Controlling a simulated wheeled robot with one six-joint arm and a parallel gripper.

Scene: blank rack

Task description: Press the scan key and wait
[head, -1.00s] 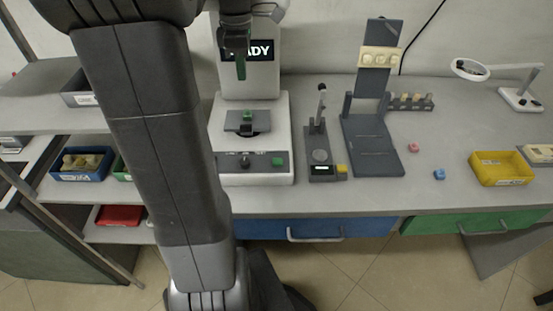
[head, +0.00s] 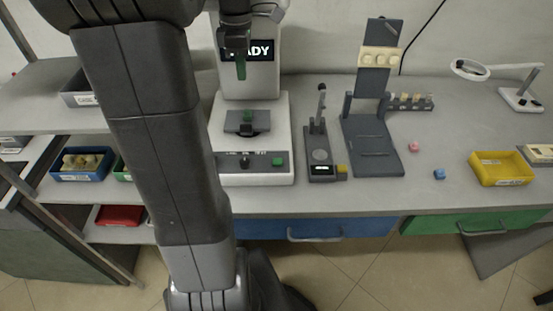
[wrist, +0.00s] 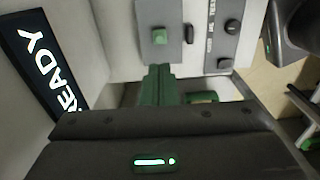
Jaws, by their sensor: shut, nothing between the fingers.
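The white machine (head: 222,115) stands on the bench behind my arm. Its dark screen (head: 262,50) is partly covered by my gripper in the head view; in the wrist view the screen (wrist: 42,62) reads READY. A green key (head: 278,161) sits at the right of its front panel. In the wrist view the key (wrist: 203,98) is partly hidden behind my gripper. A small green piece (head: 247,116) rests on the machine's grey stage (head: 260,127). My gripper (head: 241,72) is shut and empty, in front of the screen and above the stage, apart from the key.
A dark knob (head: 244,162) is left of the key. A black lever device (head: 316,140) with a yellow button (head: 341,168) and a grey stand (head: 375,150) are to the right. A yellow bin (head: 503,170) and pink and blue cubes (head: 439,174) lie farther right.

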